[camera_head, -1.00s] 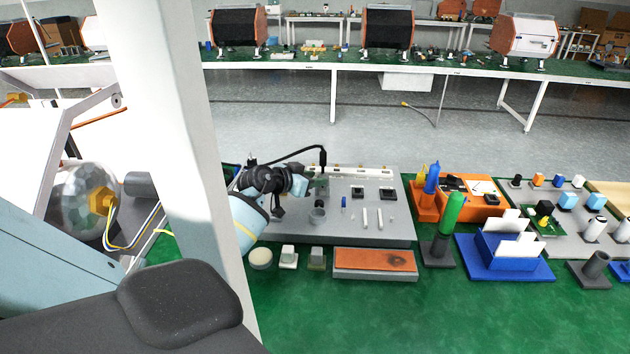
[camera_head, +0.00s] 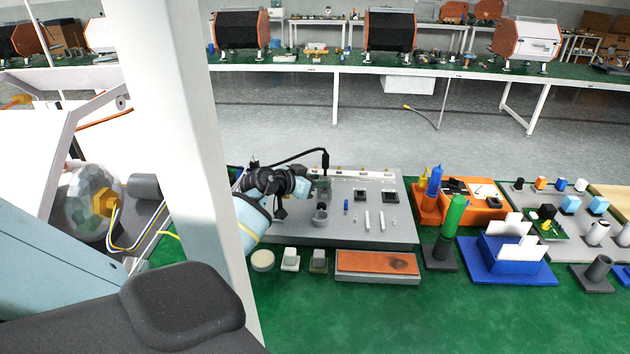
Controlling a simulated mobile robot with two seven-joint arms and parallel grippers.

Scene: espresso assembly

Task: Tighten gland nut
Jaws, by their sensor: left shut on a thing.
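My left gripper (camera_head: 308,187) is dark with a light blue arm behind it. It reaches in from behind a white column, above the left part of a grey fixture plate (camera_head: 385,230). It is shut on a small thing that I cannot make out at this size. A thin black cable (camera_head: 295,156) arches over the gripper to an upright black piece (camera_head: 325,160). I cannot pick out the gland nut for certain. An orange hex-shaped part (camera_head: 106,203) with yellow and blue wires sits on a faceted round body (camera_head: 85,208) at the left. My right gripper is not in view.
The plate carries a grey cup (camera_head: 320,216), white pins and black blocks. An orange-topped block (camera_head: 377,263) lies in front. A green cylinder (camera_head: 455,213), an orange tray (camera_head: 480,212) and a blue holder (camera_head: 507,265) stand to the right.

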